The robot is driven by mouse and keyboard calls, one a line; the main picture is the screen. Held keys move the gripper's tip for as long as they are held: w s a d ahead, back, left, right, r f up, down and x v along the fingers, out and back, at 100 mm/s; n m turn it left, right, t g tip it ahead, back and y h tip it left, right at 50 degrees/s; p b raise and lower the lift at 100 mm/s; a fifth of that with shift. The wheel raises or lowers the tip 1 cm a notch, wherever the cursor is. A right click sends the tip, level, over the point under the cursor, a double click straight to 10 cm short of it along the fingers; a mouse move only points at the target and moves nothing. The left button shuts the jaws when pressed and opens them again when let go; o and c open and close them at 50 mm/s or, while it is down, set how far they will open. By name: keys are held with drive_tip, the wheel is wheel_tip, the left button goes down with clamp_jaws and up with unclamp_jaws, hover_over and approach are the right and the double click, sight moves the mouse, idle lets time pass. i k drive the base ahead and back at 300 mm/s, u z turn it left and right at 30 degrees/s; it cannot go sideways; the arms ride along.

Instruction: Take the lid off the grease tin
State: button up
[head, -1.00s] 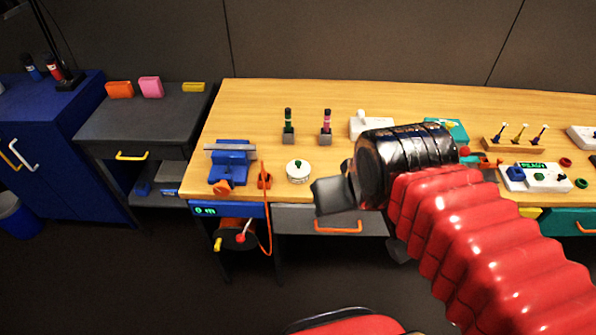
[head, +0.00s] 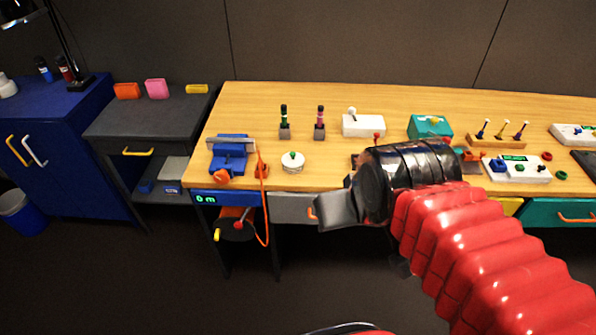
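A small round white tin with a green knob on top (head: 293,162), which looks like the grease tin, stands upright near the front edge of the wooden bench. Its lid appears to be on. My gripper (head: 335,210) is in front of the bench, to the right of the tin and lower in the picture, apart from it. Its dark jaw shows side-on, so its opening is hidden. Nothing is seen held in it.
A blue vise (head: 230,155) with an orange cord stands left of the tin. Bare wood surrounds the tin.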

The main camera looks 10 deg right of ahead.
sight(292, 159)
drive_tip(key=k, duration=1)
drive_tip(key=u, duration=0.2)
drive_tip(key=i, duration=0.4)
drive_tip(key=u, duration=0.9)
drive_tip(key=i, duration=1.3)
drive_tip(key=z, duration=0.6)
drive_tip(key=i, duration=0.55)
drive_tip(key=z, duration=0.45)
